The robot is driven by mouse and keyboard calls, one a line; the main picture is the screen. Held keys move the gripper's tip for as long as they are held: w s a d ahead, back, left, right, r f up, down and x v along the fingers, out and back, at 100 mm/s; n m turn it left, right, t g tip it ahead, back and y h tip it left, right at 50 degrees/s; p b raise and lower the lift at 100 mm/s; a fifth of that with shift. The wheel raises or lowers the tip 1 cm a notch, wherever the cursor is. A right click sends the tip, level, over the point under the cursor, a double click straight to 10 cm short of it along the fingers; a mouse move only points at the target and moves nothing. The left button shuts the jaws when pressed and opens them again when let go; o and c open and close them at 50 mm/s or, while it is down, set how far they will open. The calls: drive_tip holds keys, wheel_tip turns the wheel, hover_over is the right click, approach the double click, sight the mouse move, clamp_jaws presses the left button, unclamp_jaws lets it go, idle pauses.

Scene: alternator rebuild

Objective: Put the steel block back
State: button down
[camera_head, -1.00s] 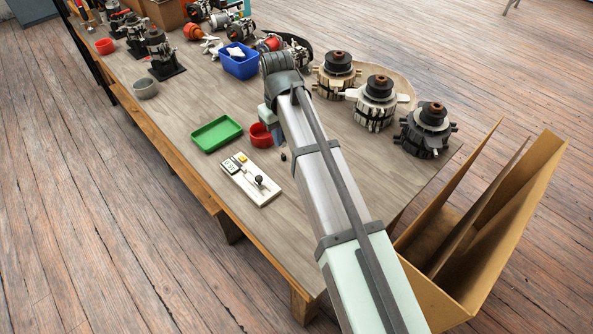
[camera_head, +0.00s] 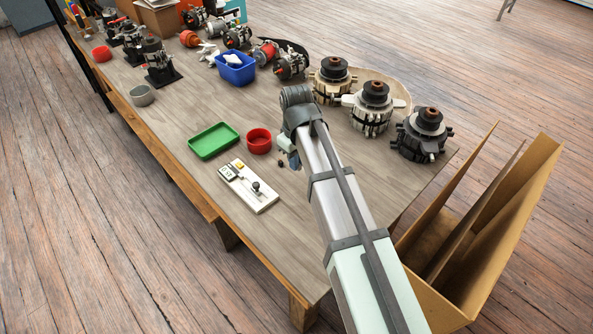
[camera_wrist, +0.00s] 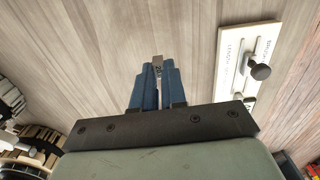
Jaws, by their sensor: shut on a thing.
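My gripper (camera_wrist: 157,70) points at the bench in the wrist view, its blue fingers closed together. A small grey steel block (camera_wrist: 158,59) shows between the fingertips; the fingers hide most of it. In the head view my gripper (camera_head: 294,161) is above the bench, right of the red bowl, and the block cannot be made out there. A white gauge board (camera_head: 248,189) with a small display and a black knob lies in front of the gripper, to the left. It also shows in the wrist view (camera_wrist: 232,62), right of the fingers.
A green tray (camera_head: 213,141) and a red bowl (camera_head: 258,141) stand left of my gripper. Several alternator parts (camera_head: 373,107) stand to the right, and a blue bin (camera_head: 236,69) behind.

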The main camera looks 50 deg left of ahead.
sight(296, 178)
drive_tip(key=shift+f, duration=2.35)
drive_tip(key=shift+f, duration=0.15)
drive_tip(key=c, duration=1.2)
unclamp_jaws()
wheel_tip(296, 178, up, 12)
drive_tip(key=shift+r, duration=0.2)
